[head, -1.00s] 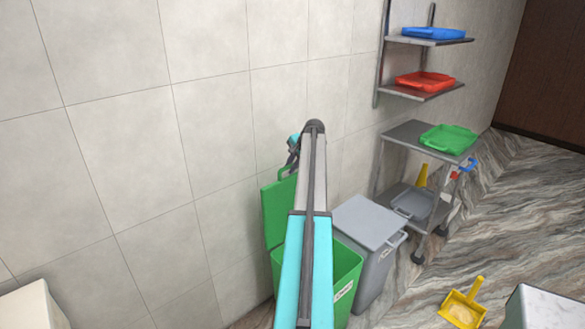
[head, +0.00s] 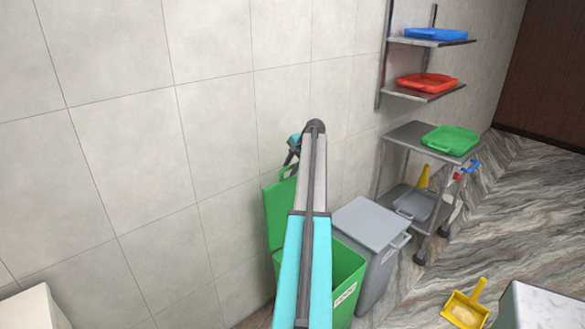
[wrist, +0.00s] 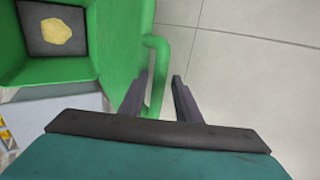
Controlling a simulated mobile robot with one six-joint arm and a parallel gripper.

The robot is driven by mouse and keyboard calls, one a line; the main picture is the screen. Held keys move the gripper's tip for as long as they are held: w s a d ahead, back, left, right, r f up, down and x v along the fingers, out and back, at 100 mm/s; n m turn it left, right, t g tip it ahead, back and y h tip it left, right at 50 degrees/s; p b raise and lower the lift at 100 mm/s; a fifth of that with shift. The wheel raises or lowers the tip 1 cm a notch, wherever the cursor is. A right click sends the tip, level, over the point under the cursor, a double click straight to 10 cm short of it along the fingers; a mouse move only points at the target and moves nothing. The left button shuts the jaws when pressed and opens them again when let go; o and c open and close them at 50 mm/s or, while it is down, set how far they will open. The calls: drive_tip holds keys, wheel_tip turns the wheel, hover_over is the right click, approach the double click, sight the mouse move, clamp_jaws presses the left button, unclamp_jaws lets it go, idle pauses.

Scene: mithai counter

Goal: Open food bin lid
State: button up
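The green food bin (head: 350,268) stands open by the wall, partly hidden behind my arm. Its green lid (head: 279,212) is swung up and leans toward the tiled wall. In the wrist view the lid (wrist: 118,45) fills the upper middle, with its green loop handle (wrist: 160,60) at its edge. My gripper (wrist: 160,77) is open, its two dark fingers apart with the handle bar between them. A gap shows on the right side of the bar; contact on the left is unclear. In the head view my gripper (head: 292,152) is small and partly hidden by my arm.
A grey lidded bin (head: 370,222) stands right beside the green one. Behind it is a cart with a green tray (head: 450,139). A yellow dustpan (head: 465,307) lies on the floor. A pale yellow lump (wrist: 57,31) lies inside the green bin.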

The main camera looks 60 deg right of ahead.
drive_tip(key=shift+s+f, duration=0.15)
drive_tip(key=shift+f, duration=0.05)
drive_tip(key=shift+s+r, duration=0.1)
drive_tip(key=shift+s+r, duration=0.25)
drive_tip(key=shift+r, duration=0.15)
drive_tip(key=b+v, duration=0.2)
drive_tip(key=v, duration=1)
drive_tip(key=shift+a+r+b, duration=0.15)
drive_tip(key=shift+r+b, duration=0.2)
drive_tip(key=shift+r, duration=0.1)
